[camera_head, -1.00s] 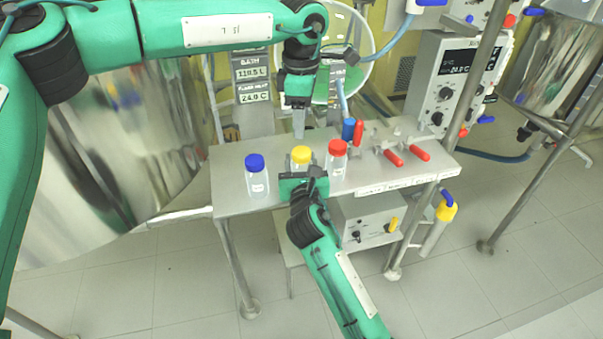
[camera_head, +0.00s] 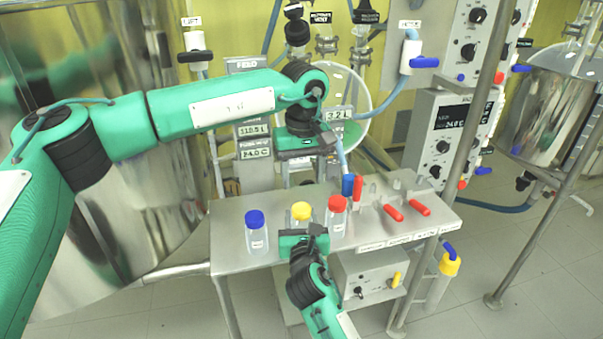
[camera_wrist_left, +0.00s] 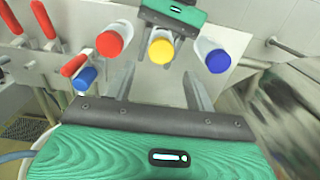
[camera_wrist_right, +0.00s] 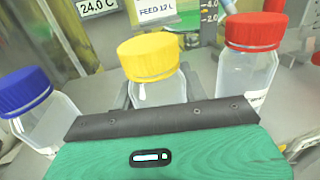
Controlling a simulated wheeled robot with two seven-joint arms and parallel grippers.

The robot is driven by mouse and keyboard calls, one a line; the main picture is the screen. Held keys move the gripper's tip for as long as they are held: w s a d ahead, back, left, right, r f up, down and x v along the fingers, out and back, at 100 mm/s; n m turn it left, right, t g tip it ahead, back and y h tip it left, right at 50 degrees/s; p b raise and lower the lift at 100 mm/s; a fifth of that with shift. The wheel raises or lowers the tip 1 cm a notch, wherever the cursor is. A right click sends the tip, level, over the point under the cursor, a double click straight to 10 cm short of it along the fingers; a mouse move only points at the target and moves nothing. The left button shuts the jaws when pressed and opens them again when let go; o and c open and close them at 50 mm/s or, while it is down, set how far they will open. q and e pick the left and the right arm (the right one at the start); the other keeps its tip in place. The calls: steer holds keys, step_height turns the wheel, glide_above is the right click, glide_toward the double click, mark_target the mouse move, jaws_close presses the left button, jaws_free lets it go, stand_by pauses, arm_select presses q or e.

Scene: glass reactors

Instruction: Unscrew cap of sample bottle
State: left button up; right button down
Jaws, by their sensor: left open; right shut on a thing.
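The bottle with a yellow cap (camera_head: 301,211) stands on the steel shelf between two others; its cap sits on its neck in the right wrist view (camera_wrist_right: 151,56). My right gripper (camera_head: 303,230) is shut on this clear bottle (camera_wrist_right: 158,91) from the front, below the cap. My left gripper (camera_head: 301,176) points down above the yellow cap, open and empty. In the left wrist view the yellow cap (camera_wrist_left: 161,51) shows between and beyond its spread fingers, apart from them. The lower part of the held bottle is hidden behind my right gripper in the head view.
A blue-capped bottle (camera_head: 256,232) stands left and a red-capped bottle (camera_head: 336,216) close right. A large steel vessel (camera_head: 120,215) is at the left.

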mark_target(301, 208)
arm_select(q)
steer(key=m, duration=0.4)
steer(key=shift+w+a, duration=0.1)
steer(key=shift+a, duration=0.05)
steer(key=shift+f, duration=4)
steer(key=shift+c, duration=0.4)
